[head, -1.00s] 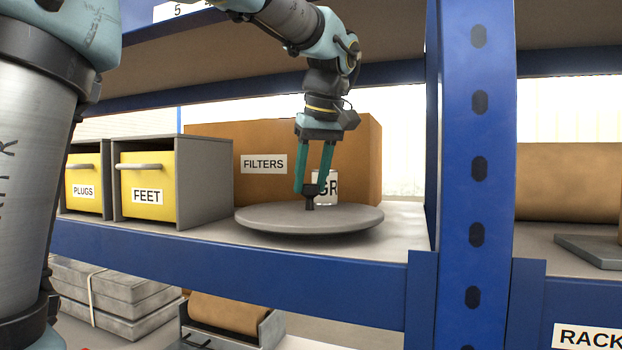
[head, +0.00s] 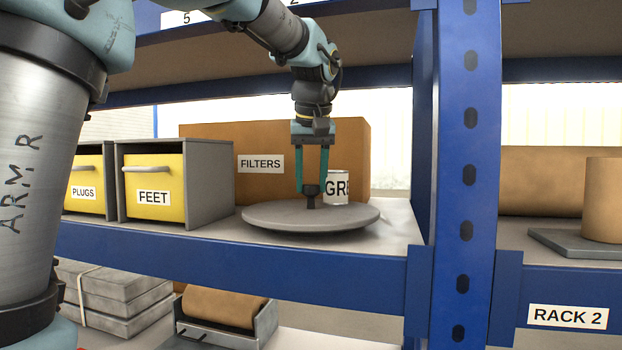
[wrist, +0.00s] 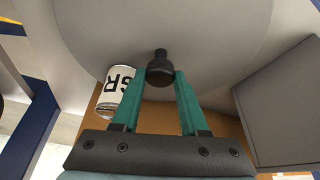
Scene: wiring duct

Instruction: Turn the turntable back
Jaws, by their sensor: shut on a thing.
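The turntable (head: 270,216) is a round grey disc lying on the shelf, and it also shows in the wrist view (wrist: 215,50). A dark knob (head: 310,193) stands up from its top; in the wrist view the knob (wrist: 160,70) sits between my green fingertips. My gripper (head: 311,188) points down and is shut on the knob. A white can (head: 337,187) with "GR" visible on its label stands on the right back part of the disc, behind the fingers. In the wrist view the can (wrist: 117,92) is beside the left finger.
A brown box (head: 215,147) labelled FILTERS stands behind the turntable. Grey bins with yellow fronts, FEET (head: 153,183) and PLUGS (head: 83,178), stand at left. A blue upright (head: 468,160) is at right, and the shelf board above limits height.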

